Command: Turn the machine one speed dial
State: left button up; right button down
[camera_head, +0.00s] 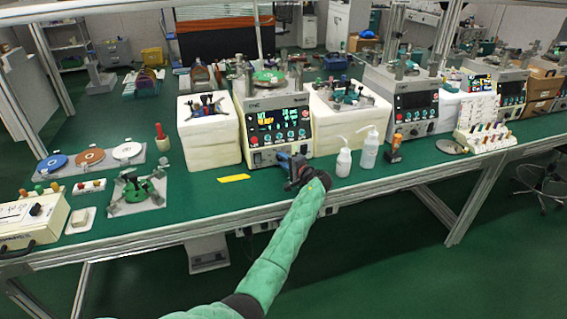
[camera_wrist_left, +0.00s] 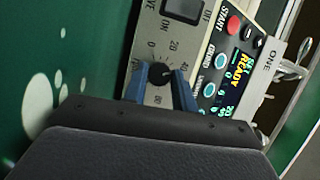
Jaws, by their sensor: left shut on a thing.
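Machine one (camera_head: 272,119) stands on the green bench in the head view, a pale box with a lit display and a row of buttons. My left gripper (camera_head: 297,168) is at its lower front, and the dial is hidden behind it there. In the left wrist view the speed dial (camera_wrist_left: 161,72) is a dark round knob on a plate marked with numbers such as 0, 20 and 40. The blue fingers of my left gripper (camera_wrist_left: 162,78) are on either side of the knob, shut on it. Which number the knob points to is too small to tell. My right gripper is not in view.
Two white squeeze bottles (camera_head: 343,162) and an orange-and-black tool (camera_head: 394,149) stand right of my gripper. White blocks (camera_head: 210,140) flank the machine. A yellow strip (camera_head: 234,178) lies to the left. In the wrist view, a red START button (camera_wrist_left: 233,25) and display (camera_wrist_left: 238,70) are near the fingers.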

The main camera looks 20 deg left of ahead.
pick_arm(q)
jog(key=shift+f, duration=0.1)
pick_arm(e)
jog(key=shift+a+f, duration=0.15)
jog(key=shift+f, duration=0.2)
pick_arm(q)
jog(key=o, duration=1)
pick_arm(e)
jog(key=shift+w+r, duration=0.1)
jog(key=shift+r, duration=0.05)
pick_arm(q)
jog(key=shift+s+d+b, duration=0.25)
jog(key=shift+d+b, duration=0.05)
jog(key=shift+d, duration=0.2)
jog(key=v, duration=0.3)
jog(key=b+v, duration=0.1)
jog(key=v, duration=0.1)
jog(key=shift+s+d, duration=0.25)
jog(key=shift+d, duration=0.05)
jog(key=shift+s+d, duration=0.2)
jog(key=shift+d, duration=0.15)
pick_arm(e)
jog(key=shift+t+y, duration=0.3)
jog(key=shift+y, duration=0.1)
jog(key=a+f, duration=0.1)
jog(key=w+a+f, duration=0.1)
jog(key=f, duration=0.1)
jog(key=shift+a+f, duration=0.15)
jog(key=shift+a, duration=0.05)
